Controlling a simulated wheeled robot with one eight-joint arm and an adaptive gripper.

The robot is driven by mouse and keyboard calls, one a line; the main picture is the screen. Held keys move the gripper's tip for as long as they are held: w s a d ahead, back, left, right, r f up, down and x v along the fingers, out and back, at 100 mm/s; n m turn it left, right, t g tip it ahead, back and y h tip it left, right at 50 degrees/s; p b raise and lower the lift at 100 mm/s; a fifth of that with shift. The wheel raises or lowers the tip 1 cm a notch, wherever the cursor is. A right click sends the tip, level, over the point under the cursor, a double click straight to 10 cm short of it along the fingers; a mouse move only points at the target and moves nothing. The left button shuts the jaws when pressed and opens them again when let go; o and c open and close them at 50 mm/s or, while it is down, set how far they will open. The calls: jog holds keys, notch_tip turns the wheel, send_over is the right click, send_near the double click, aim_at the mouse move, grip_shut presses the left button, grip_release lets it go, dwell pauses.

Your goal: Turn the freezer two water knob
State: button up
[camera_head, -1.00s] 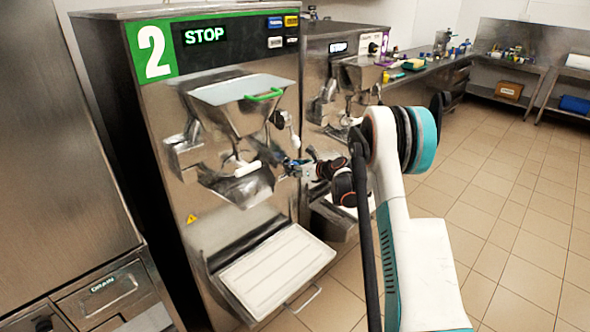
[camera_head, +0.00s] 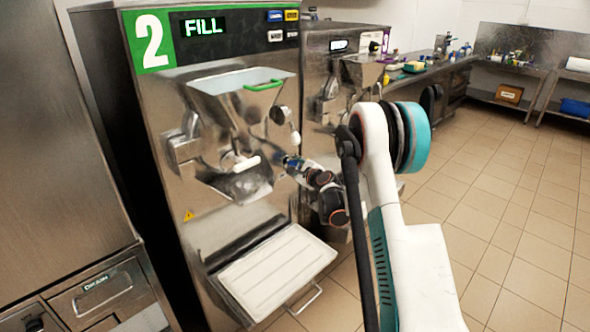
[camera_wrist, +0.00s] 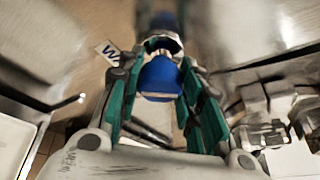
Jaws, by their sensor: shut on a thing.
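Freezer two (camera_head: 160,130) is the steel machine with a green "2" panel, and its display (camera_head: 205,27) reads FILL. The water knob (camera_wrist: 158,78) is blue and sits between my gripper's green-padded fingers in the wrist view. My gripper (camera_wrist: 160,88) is shut on it. In the head view my gripper (camera_head: 288,163) is at the front right of the machine, below the black-and-white lever (camera_head: 294,128). The knob is mostly hidden there by my gripper. A white label with a "W" (camera_wrist: 110,52) shows beside the knob in the wrist view.
The hopper (camera_head: 235,100) with a green handle is left of my gripper, above the spout area. A white drip tray (camera_head: 278,268) juts out below. A second freezer (camera_head: 335,60) stands close behind on the right. Tiled floor at right is clear.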

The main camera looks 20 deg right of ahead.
jog(key=shift+n, duration=0.5)
jog(key=shift+b, duration=0.3)
jog(key=o, duration=1.1)
jog(key=shift+s, duration=0.1)
jog(key=v, duration=1.1)
jog(key=shift+s+a+f, duration=0.15)
jog(key=shift+s+f, duration=0.05)
jog(key=shift+s, duration=0.25)
